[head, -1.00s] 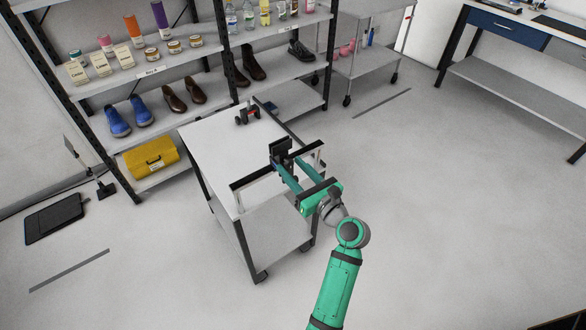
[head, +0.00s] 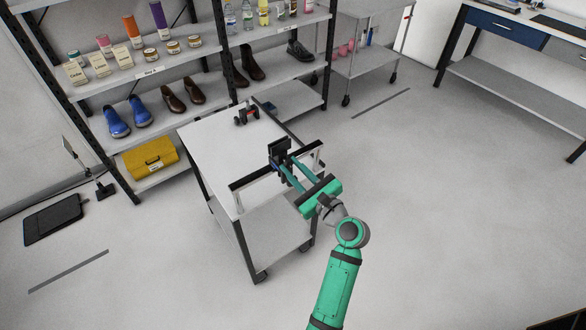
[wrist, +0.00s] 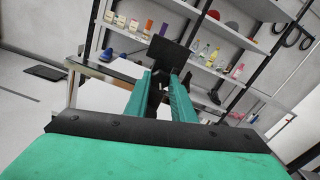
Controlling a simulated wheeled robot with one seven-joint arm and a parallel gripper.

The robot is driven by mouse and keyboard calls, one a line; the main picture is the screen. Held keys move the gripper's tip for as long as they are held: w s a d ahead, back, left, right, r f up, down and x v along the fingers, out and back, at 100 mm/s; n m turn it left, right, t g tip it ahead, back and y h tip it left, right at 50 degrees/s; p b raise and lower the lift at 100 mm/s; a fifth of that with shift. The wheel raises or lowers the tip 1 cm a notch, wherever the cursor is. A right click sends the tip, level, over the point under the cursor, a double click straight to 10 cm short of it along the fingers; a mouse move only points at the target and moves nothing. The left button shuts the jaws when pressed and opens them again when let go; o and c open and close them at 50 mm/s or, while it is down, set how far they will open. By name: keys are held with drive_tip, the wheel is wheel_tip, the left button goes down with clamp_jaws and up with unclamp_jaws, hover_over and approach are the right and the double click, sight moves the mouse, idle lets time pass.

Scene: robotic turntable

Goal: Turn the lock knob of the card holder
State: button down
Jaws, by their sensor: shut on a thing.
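A black card holder (head: 280,146) stands upright at the near end of the white cart, close to the cart's handle rail. It shows in the wrist view as a dark tilted plate (wrist: 165,54) beyond the fingers. My green gripper (head: 287,170) reaches over the rail from the lower right, with both fingertips at the holder's lower part. In the wrist view the fingers (wrist: 161,82) close around a small dark part below the plate. That part appears to be the lock knob, mostly hidden between the fingers.
The white cart top (head: 205,145) is mostly clear, with a small red and black device (head: 246,115) at its far end. The black and white handle rail (head: 253,178) runs under my gripper. Shelves with shoes, bottles and a yellow case (head: 152,158) stand behind.

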drive_tip(key=shift+n, duration=0.4)
drive_tip(key=c, duration=1.5)
unclamp_jaws()
drive_tip(key=v, duration=1.1)
drive_tip(key=shift+w, duration=0.1)
